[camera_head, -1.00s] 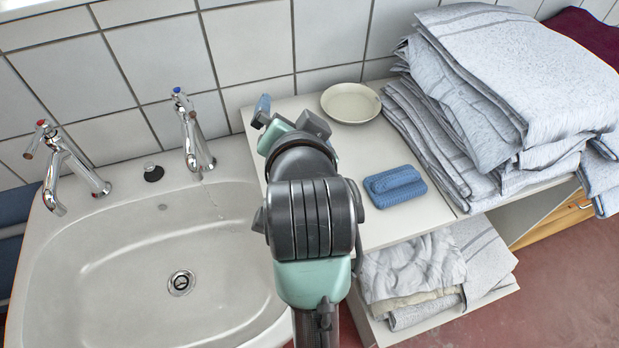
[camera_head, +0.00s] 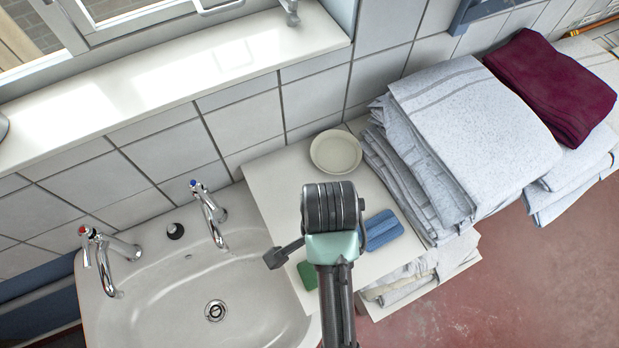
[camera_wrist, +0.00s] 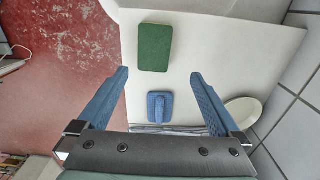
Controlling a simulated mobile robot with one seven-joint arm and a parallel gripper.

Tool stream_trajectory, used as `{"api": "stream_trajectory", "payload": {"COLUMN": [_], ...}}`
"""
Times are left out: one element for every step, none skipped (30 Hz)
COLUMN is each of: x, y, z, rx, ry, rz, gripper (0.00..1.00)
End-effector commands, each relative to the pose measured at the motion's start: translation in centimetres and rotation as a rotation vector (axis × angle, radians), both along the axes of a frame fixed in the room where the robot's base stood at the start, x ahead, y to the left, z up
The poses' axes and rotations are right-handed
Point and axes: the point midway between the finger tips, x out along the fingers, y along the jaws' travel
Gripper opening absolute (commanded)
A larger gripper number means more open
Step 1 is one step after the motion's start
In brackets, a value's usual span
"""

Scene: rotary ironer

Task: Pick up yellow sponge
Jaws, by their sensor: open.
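A green rectangular pad (camera_head: 307,275) lies on the white countertop near the sink, partly behind my arm in the head view. It also shows in the wrist view (camera_wrist: 155,47) as a flat green top with rounded corners. No yellow shows on it, and I see no other sponge-like yellow thing; its sides are hardly visible. My gripper (camera_wrist: 159,73) is open and empty above the countertop. In the wrist view its two blue fingers are wide apart, with the pad just beyond the fingertips, roughly between their lines. In the head view my arm hides the fingers.
A blue ridged item (camera_head: 382,228) and a cream dish (camera_head: 335,151) share the countertop (camera_head: 270,190). The sink (camera_head: 165,295) with two taps is at left. Stacked grey-white linens (camera_head: 470,130) stand at right, a maroon cloth (camera_head: 550,85) beyond.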

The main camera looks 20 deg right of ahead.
Motion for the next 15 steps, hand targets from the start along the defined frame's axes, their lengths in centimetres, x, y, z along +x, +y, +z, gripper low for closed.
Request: {"api": "stream_trajectory", "payload": {"x": [-0.3, -0.4, -0.4, -0.5, -0.5, -0.5, -0.5, -0.5, -0.5, -0.5, -0.5, -0.4, -0.4, -0.4, -0.4], "y": [0.0, 0.0, 0.0, 0.0, 0.1, 0.1, 0.1, 0.1, 0.1, 0.1, 0.1, 0.1, 0.1, 0.1, 0.1], "z": [-0.1, -0.3, -0.8, -1.3, -1.8, -2.6, -3.2, -3.8, -4.6, -5.1, -5.6, -6.2, -6.6, -6.9, -7.3], "rx": [0.003, 0.004, 0.004, 0.005, 0.005, 0.005, 0.005, 0.005, 0.005, 0.004, 0.005, 0.004, 0.004, 0.004, 0.003], "ry": [0.01, 0.012, 0.014, 0.016, 0.016, 0.017, 0.016, 0.016, 0.015, 0.013, 0.014, 0.012, 0.012, 0.011, 0.011], "rz": [-0.006, -0.007, -0.008, -0.008, -0.008, -0.007, -0.007, -0.007, -0.006, -0.006, -0.006, -0.006, -0.006, -0.006, -0.005], "gripper": [1.0, 1.0, 1.0, 1.0, 1.0, 1.0, 1.0, 1.0, 1.0, 1.0, 1.0, 1.0, 1.0, 1.0, 1.0]}}
